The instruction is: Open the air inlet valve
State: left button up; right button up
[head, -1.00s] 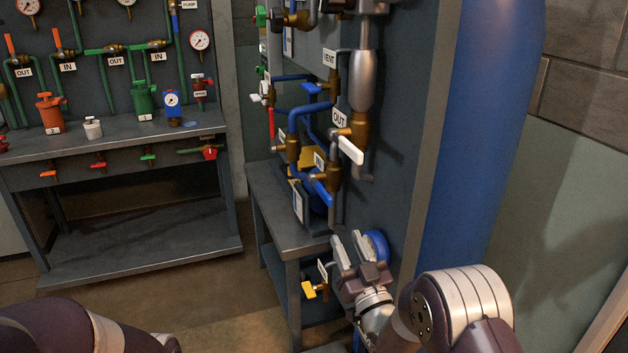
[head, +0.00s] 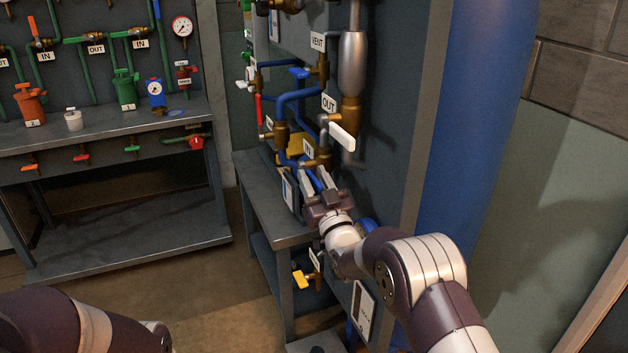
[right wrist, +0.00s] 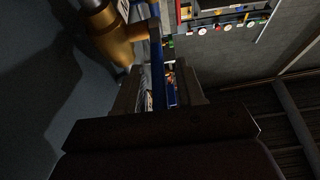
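The inlet valve, by a partly hidden label (head: 308,147) that seems to read IN, has a brass body (head: 324,158) and a blue handle (head: 319,182) slanting down. My right gripper (head: 318,174) is in front of it, fingers apart, with the blue handle seen between them. In the right wrist view a blue bar (right wrist: 157,62) runs between the two open fingers (right wrist: 158,92); whether either finger touches it I cannot tell. My left gripper is out of view; only part of my left arm shows at lower left.
A white-handled OUT valve (head: 341,137) sits just above right of my gripper. Blue pipes (head: 288,104) and a VENT label (head: 317,41) are higher up. A grey bench (head: 262,215) stands below, with a yellow-handled valve (head: 300,279) under it. A second bench (head: 130,247) is at left.

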aim_at(311, 174)
grip_shut()
jog(key=shift+r+p, duration=0.3)
jog(key=shift+p, duration=0.25)
jog(key=r+g+p, duration=0.1)
jog(key=g+p, duration=0.1)
jog(key=p, duration=0.2)
jog(key=w+r+g+h+p, duration=0.1)
jog(key=g+p, duration=0.1)
jog(key=p, duration=0.2)
jog(key=r+g+h+p, duration=0.1)
jog(key=r+g+p, duration=0.1)
jog(key=p, duration=0.2)
jog(key=shift+w+a, duration=0.15)
jog(key=shift+a, duration=0.05)
jog(key=shift+w+f+g+p, duration=0.15)
jog(key=shift+g+p, duration=0.25)
jog(key=shift+p, duration=0.35)
grip_release()
